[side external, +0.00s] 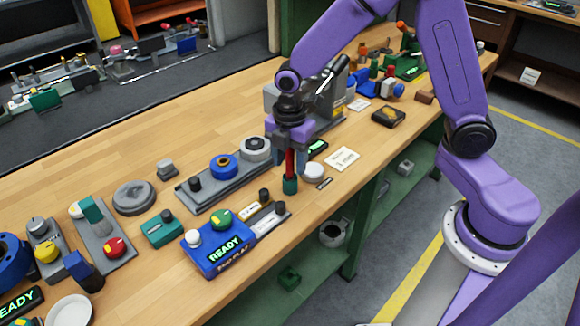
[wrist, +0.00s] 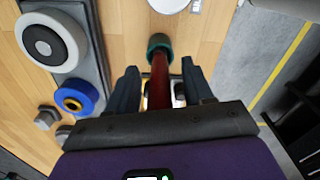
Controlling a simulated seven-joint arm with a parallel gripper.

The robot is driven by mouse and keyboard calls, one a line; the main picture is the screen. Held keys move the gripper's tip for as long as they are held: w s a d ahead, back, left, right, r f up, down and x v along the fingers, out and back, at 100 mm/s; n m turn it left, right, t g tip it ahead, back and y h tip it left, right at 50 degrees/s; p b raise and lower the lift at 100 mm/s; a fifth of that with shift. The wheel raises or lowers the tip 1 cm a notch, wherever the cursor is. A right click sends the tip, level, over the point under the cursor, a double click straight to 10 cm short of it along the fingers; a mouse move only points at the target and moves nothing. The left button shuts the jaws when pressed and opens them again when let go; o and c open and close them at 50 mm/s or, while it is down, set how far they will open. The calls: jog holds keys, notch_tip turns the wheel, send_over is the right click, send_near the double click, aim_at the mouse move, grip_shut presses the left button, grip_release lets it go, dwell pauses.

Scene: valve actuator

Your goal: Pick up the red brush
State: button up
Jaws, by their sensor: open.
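The red brush has a red handle (side external: 290,163) and a teal end (side external: 290,185). It appears upright on the wooden bench, teal end down. My gripper (side external: 289,166) is above it, with its fingers pointing down around the upper part of the handle. In the wrist view the red handle (wrist: 159,78) lies between the two dark fingers of my gripper (wrist: 159,72), with the teal end (wrist: 159,43) beyond them. Gaps show on both sides of the handle, so the jaws are open. The top of the handle is hidden by my gripper.
A grey plate with a blue ring (side external: 224,166) and round parts lies left of the brush. A blue READY box (side external: 217,250) is in front left. A white disc (side external: 314,171) and a label card (side external: 342,158) lie to the right, near the bench edge.

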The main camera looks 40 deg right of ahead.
jog(key=shift+f, duration=0.1)
grip_shut()
notch_tip(320, 180, up, 10)
dwell(0.7)
